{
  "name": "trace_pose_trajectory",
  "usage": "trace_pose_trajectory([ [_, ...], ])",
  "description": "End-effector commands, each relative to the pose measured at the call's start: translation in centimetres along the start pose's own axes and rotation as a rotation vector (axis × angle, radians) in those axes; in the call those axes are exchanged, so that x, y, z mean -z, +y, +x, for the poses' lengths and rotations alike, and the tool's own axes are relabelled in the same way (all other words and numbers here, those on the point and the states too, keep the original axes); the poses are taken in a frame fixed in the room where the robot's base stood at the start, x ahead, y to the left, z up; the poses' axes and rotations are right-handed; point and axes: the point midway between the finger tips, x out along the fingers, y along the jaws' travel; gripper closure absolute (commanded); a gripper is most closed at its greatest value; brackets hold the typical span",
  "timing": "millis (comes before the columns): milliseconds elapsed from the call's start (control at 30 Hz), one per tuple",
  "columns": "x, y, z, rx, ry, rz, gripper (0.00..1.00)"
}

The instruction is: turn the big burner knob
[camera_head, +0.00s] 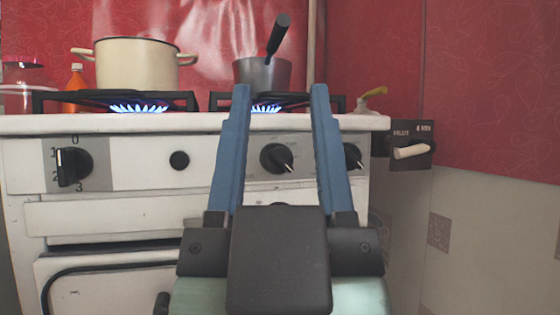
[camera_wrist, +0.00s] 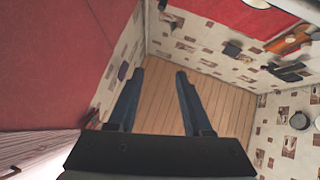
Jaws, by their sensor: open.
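The white stove front (camera_head: 130,212) carries several black knobs. The largest-looking knob (camera_head: 72,167) is at the far left on a grey plate marked 0 to 3, its grip upright. Another knob (camera_head: 275,157), with a pale pointer toward lower right, appears between my gripper fingers. A third knob (camera_head: 353,156) is partly hidden by the right finger. No label shows which is the big burner's. My gripper (camera_head: 280,90) is open and empty, its blue fingers reaching up in front of the stove. It also shows open in the wrist view (camera_wrist: 160,73), over wooden floor, with no knob visible.
A cream pot (camera_head: 137,66) stands over a large blue flame at left; a saucepan (camera_head: 263,75) with a dark handle stands over a smaller one. A dark wall fixture (camera_head: 411,148) is right of the stove.

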Motion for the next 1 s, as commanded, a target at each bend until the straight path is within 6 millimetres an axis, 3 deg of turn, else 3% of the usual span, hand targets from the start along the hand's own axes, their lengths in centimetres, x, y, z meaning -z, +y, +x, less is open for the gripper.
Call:
trace_pose_trajectory([
  [133, 0.0, 0.0, 0.0, 0.0, 0.0, 0.0, 0.5],
  [300, -0.2, -0.1, 0.8, 0.01, -0.022, 0.04, 0.21],
  [367, -0.5, -0.3, 1.7, 0.021, -0.049, 0.092, 0.18],
  [633, -4.4, -1.3, 5.9, 0.055, -0.28, 0.568, 0.18],
  [1000, -8.9, -1.6, 7.2, -0.096, -0.574, 1.295, 0.18],
])
